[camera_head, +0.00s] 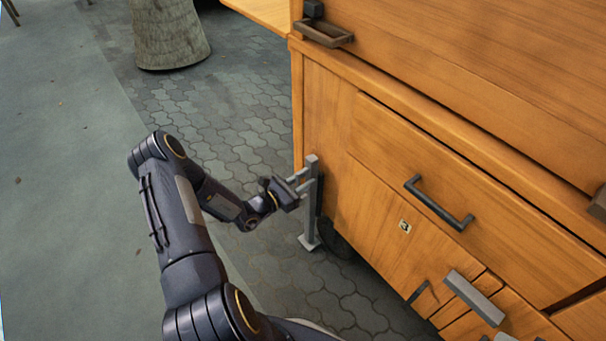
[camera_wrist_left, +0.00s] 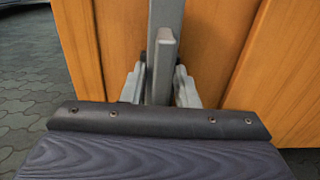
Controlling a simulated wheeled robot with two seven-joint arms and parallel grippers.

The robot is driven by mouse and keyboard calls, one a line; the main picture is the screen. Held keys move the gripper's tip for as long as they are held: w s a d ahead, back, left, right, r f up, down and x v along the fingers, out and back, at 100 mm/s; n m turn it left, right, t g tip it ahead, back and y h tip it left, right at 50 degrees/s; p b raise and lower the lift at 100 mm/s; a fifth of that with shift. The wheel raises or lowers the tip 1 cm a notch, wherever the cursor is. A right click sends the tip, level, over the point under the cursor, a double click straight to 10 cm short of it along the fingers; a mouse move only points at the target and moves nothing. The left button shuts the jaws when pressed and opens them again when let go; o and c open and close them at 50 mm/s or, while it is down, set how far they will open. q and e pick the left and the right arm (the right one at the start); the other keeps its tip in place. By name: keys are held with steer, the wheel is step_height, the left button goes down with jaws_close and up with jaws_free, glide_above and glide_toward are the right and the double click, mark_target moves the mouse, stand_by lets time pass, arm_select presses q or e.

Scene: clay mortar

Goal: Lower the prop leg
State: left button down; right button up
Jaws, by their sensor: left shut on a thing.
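The prop leg (camera_head: 311,215) is a grey upright metal bar with a square foot at its lower end. It stands at the left corner of the wooden cabinet, and its foot is at or close to the paving; I cannot tell if it touches. My left gripper (camera_head: 303,184) reaches it from the left and is shut on its upper part. In the left wrist view the grey bar (camera_wrist_left: 162,65) stands between the two fingers (camera_wrist_left: 158,88), in front of the wood. My right gripper is not in view.
The wooden cabinet (camera_head: 385,215) with dark handles (camera_head: 438,203) fills the right side. A dark wheel (camera_head: 338,240) shows under it behind the leg. The paving (camera_head: 215,115) left of the cabinet is clear.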

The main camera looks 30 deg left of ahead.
arm_select(q)
steer(key=shift+f, duration=0.75)
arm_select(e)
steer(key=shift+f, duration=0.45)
arm_select(q)
steer(key=shift+f, duration=0.1)
steer(key=c, duration=1.4)
jaws_free()
steer(key=shift+c, duration=0.2)
